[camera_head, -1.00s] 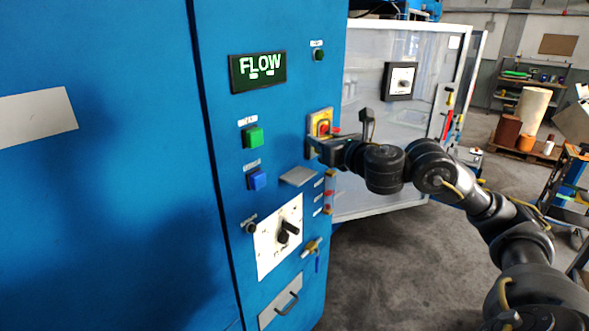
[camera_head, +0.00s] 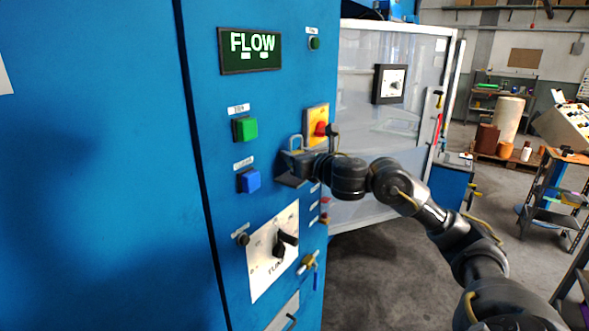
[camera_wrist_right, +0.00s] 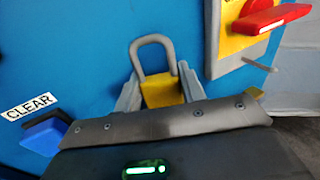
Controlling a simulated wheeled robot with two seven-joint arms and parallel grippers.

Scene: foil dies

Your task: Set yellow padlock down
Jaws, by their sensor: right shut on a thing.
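The yellow padlock (camera_wrist_right: 161,93), with a grey U-shaped shackle, stands upright between the fingers of my right gripper (camera_wrist_right: 160,95) in the right wrist view. In the head view its shackle (camera_head: 296,142) shows above my right gripper (camera_head: 294,162), which is shut on the padlock's body. My left gripper is not in view.
A red rotary switch (camera_head: 320,128) on a yellow plate sits just up and right of the gripper. A green button (camera_head: 245,129) and a blue button (camera_head: 249,180) stick out at its left. A dial plate (camera_head: 273,250) is below.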

